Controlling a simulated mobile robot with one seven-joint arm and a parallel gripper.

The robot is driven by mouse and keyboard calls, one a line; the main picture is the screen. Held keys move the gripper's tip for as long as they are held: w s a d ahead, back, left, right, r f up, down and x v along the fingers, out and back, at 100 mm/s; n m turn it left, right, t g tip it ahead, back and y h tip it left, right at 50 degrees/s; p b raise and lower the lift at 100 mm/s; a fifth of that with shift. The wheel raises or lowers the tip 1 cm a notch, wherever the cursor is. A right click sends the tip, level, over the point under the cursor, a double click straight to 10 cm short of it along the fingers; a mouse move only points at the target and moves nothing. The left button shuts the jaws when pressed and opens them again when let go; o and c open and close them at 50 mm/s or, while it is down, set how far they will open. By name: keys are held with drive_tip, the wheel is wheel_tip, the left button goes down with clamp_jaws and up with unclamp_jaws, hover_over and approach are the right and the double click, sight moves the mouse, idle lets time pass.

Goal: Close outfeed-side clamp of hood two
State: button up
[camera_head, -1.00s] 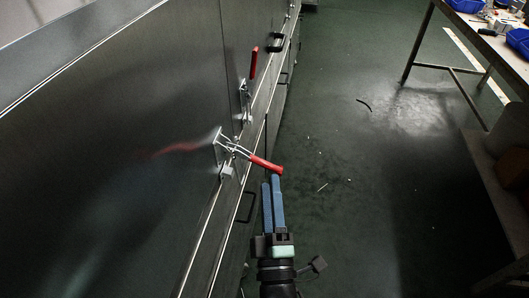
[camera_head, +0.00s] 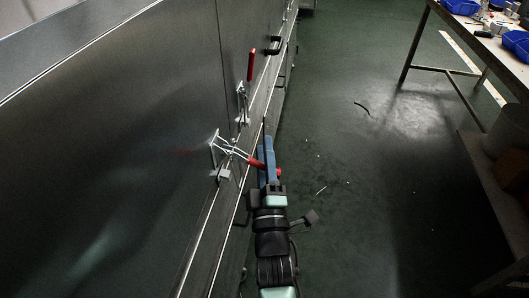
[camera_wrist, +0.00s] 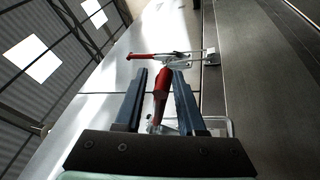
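The near toggle clamp (camera_head: 219,152) sits on the metal hood wall, with its red handle (camera_head: 254,162) swung outward and its wire loop showing. My gripper (camera_head: 266,147) is at this handle, its blue fingers one on each side of it. In the wrist view, the handle (camera_wrist: 161,88) lies between the two fingers (camera_wrist: 160,98), with gaps visible on both sides, so the gripper looks open around it. A second clamp (camera_head: 241,103) farther along has its red handle (camera_head: 251,64) upright against the wall; it also shows in the wrist view (camera_wrist: 180,58).
The hood wall (camera_head: 120,130) runs along the left, with a black pull handle (camera_head: 273,46) farther on. A workbench (camera_head: 470,32) with blue bins stands at the upper right. The green floor (camera_head: 340,150) between them is mostly clear, with small scraps.

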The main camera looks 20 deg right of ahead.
clamp_jaws()
idle(1.2)
